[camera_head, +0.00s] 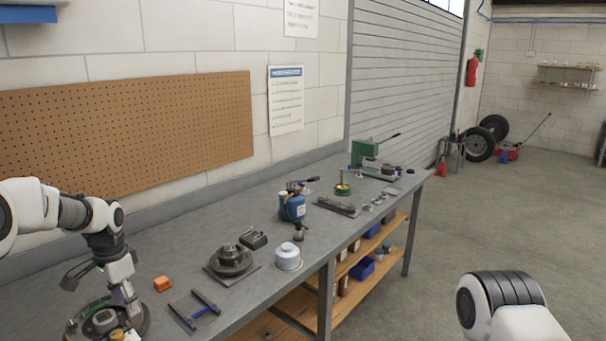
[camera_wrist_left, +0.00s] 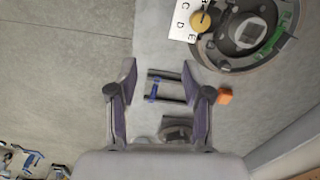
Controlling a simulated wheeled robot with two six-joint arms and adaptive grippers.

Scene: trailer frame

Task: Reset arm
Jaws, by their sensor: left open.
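My left arm comes in from the left in the head view. My left gripper (camera_head: 101,288) hangs over the near left part of the workbench (camera_head: 150,250), above a round dark fixture (camera_head: 140,322) with green parts. In the left wrist view, my left gripper (camera_wrist_left: 159,70) has its two fingers spread wide apart with nothing held between them. A black tool with a blue bar (camera_wrist_left: 153,90) shows on the bench beyond the gap between the fingers. Only a white and black link of my right arm shows at the lower right of the head view. My right gripper is out of sight.
An orange block (camera_head: 162,284) and the blue-barred tool (camera_head: 195,311) lie beside the left gripper. Further along stand a dark round flange (camera_head: 230,262), a white canister (camera_head: 288,258), a blue torch (camera_head: 292,207) and a green press (camera_head: 365,153). Open floor (camera_head: 480,220) lies right of the bench.

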